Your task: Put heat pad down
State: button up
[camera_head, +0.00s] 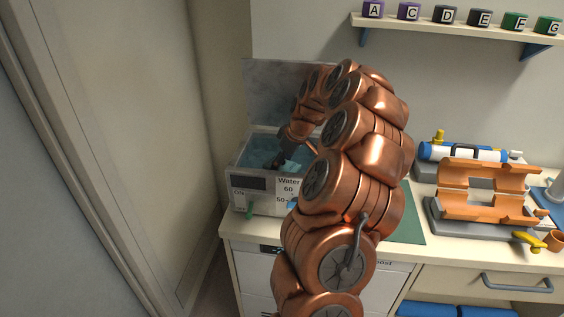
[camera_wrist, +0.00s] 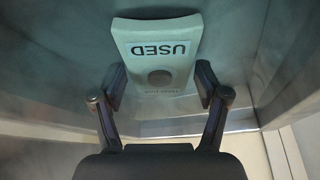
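The heat pad (camera_wrist: 158,62) is a pale, slightly curved slab with the word USED and a dark round spot. In the wrist view it lies inside the metal-walled basin of the water bath (camera_head: 256,206). My gripper (camera_wrist: 160,80) is open, with one finger on each side of the pad and a narrow gap visible to each. In the head view my gripper (camera_head: 279,161) reaches down into the open bath, and I cannot make out the pad there. Whether the pad rests on the basin floor is hard to tell.
The bath's raised lid (camera_head: 270,85) stands behind it. The bath sits at the counter's left end near a wall. To the right are a copper-coloured split shell (camera_head: 480,209) and a blue-white cylinder (camera_head: 462,152). A shelf (camera_head: 450,32) with lettered blocks hangs above.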

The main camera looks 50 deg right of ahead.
jog(key=shift+o, duration=1)
jog(key=shift+r, duration=0.15)
jog(key=shift+r, duration=0.15)
jog(key=a+b+v, duration=0.1)
jog(key=b+v, duration=0.2)
jog(key=v, duration=0.8)
jog(key=shift+s+d+r, duration=0.2)
jog(key=shift+d+r, duration=0.1)
jog(key=shift+d, duration=0.2)
